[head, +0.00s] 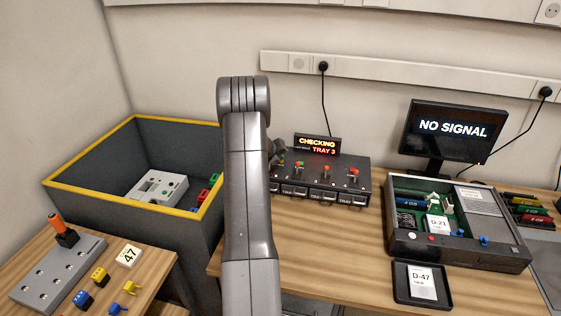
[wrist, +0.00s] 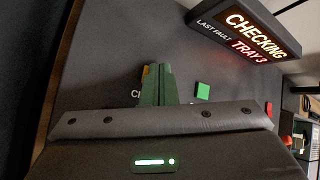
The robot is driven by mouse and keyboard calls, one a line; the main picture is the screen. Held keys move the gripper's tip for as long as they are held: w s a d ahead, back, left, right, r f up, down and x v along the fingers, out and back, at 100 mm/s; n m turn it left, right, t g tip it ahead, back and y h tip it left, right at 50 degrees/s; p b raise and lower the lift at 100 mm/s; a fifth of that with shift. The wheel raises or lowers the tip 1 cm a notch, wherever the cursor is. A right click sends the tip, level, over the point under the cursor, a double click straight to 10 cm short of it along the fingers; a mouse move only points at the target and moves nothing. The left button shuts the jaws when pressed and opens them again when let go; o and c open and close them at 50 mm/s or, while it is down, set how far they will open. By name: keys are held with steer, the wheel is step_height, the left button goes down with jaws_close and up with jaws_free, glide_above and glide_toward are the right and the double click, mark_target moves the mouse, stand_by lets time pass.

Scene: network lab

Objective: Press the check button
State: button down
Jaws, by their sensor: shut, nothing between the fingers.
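The dark tester box (head: 325,182) stands on the bench against the wall, with a lit sign (head: 317,145) on it. The sign reads CHECKING, with LAST FAULT TRAY 3 below in the wrist view (wrist: 240,38). My gripper (wrist: 155,85) is shut and empty, its fingertips at the left part of the box's top. An orange-yellow piece (wrist: 146,71), possibly the check button, peeks out beside the fingertips. The fingers cover most of it and most of a label starting with C. I cannot tell whether they touch it. A green square (wrist: 203,91) lies right of the fingers.
Red-topped parts (head: 327,169) stand along the box top. A deep grey bin with a yellow rim (head: 90,152) is at left. A monitor (head: 452,130) reading NO SIGNAL and an open device (head: 460,258) stand right. A black tray (head: 402,294) lies in front.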

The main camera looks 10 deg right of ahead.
steer(key=shift+r, duration=0.1)
steer(key=shift+r+p, duration=0.7)
steer(key=shift+p, duration=0.05)
steer(key=shift+r, duration=0.1)
step_height(320, 180, up, 5)
steer(key=p, duration=0.4)
steer(key=shift+p, duration=0.4)
steer(key=shift+s, duration=0.1)
